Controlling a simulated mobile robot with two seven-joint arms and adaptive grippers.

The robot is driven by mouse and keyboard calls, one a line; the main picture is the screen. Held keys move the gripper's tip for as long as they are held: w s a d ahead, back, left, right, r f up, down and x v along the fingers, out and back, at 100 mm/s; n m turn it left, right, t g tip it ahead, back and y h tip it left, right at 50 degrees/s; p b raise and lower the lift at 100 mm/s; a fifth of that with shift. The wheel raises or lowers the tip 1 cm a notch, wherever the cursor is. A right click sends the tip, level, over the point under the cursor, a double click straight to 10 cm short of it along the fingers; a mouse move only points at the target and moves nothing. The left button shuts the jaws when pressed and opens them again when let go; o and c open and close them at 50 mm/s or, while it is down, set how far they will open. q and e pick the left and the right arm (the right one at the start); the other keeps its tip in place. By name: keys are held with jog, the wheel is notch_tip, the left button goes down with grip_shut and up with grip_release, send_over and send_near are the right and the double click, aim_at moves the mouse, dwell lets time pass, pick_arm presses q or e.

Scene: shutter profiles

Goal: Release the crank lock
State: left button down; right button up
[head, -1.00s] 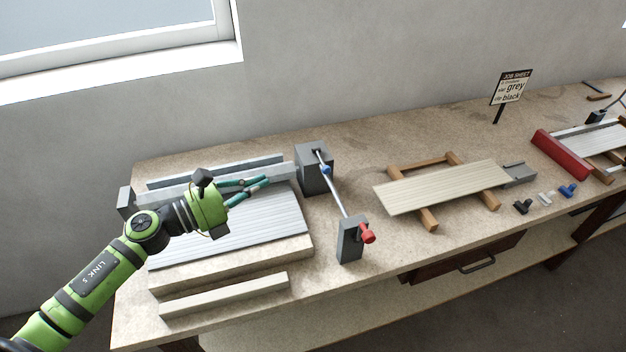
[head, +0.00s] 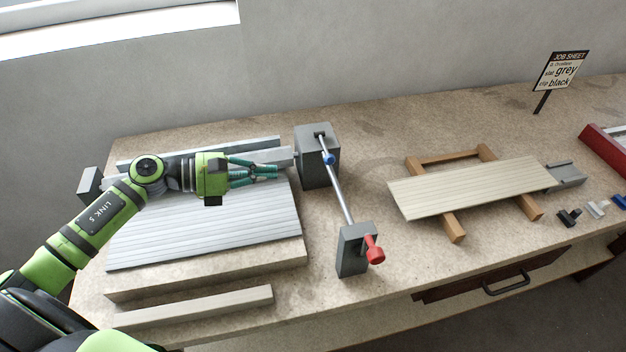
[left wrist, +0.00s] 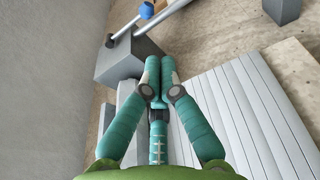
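A bare metal crank rod (head: 341,195) runs from a grey block (head: 318,172) at the back to a grey post (head: 354,252) nearer the front edge. Which part is the lock I cannot tell for sure. My left gripper (head: 276,171) hovers over the grey slatted panel, left of the block and apart from the collar and knob. In the left wrist view its teal fingertips (left wrist: 160,78) are together with nothing between them. My right gripper is not in view.
The grey slatted panel (head: 200,235) lies left of the crank, with a loose pale bar (head: 195,307) in front. A cream slatted panel (head: 470,188) rests on wooden supports at right. Small clips (head: 569,217) lie beyond it. Bench between post and cream panel is clear.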

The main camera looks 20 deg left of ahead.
aim_at(325, 148)
pick_arm(q)
jog(key=shift+w+f, duration=0.5)
jog(key=shift+w, duration=0.05)
jog(key=shift+s+r, duration=0.1)
jog(key=shift+s, duration=0.15)
jog(key=shift+w+d+p, duration=0.3)
jog(key=shift+d+p, duration=0.05)
jog(key=shift+d, duration=0.1)
jog(key=p+x, duration=0.3)
jog(key=x, duration=0.6)
jog(key=shift+p, duration=0.4)
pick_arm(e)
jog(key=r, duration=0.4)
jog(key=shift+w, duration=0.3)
